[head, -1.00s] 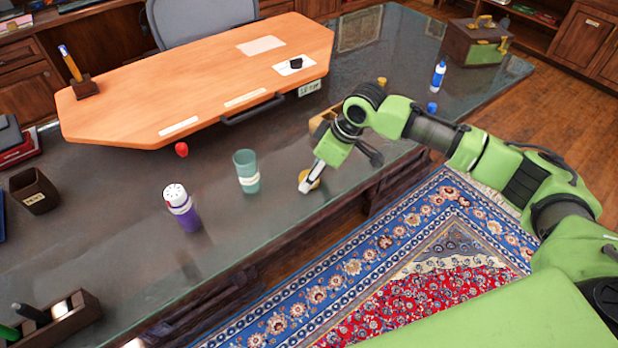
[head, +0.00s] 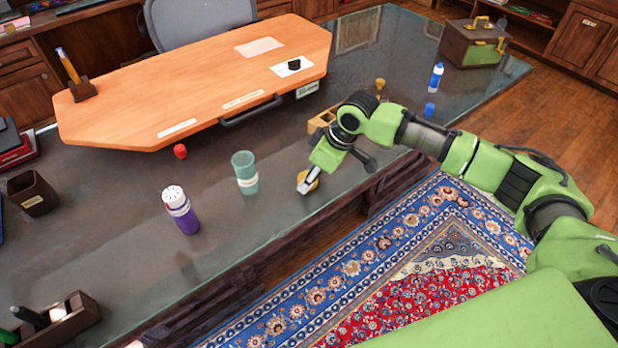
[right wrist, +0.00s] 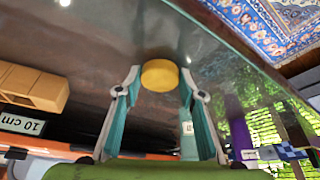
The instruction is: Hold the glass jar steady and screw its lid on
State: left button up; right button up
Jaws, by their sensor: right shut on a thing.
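A teal, see-through vessel with a pale label, open at the top, stands upright on the dark desk; it looks like the glass jar (head: 246,174). A round yellow lid (head: 313,177) is to its right, near the desk's front edge. My right gripper (head: 304,186) reaches down at the lid and partly covers it in the head view. In the right wrist view the yellow lid (right wrist: 160,75) sits between the fingertips, and the gripper is shut on it. The jar (right wrist: 189,146) shows partly behind a finger there. My left gripper is not in view.
A purple shaker (head: 181,211) stands left of the jar. A small red object (head: 180,151) lies behind. A wooden block piece (head: 322,121) is beyond my right wrist. A raised orange board (head: 190,85) fills the desk's back.

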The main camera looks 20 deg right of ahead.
jog(key=shift+r, duration=0.4)
notch_tip(320, 180, up, 2)
jog(key=shift+r, duration=0.15)
jog(key=s+a+r, duration=0.3)
jog(key=s+r, duration=0.7)
jog(key=s, duration=0.3)
jog(key=shift+s+a+b, duration=0.2)
jog(key=shift+s+b, duration=0.1)
jog(key=d+m+h, duration=0.1)
jog(key=m, duration=0.2)
jog(key=d+r+m+t+h, duration=0.1)
jog(key=d+m, duration=0.1)
jog(key=m, duration=0.1)
jog(key=d+m+h, duration=0.1)
jog(key=m, duration=0.2)
jog(key=shift+w+d+r+t, duration=0.2)
jog(key=shift+d+r+t, duration=0.1)
jog(key=shift+d+r, duration=0.05)
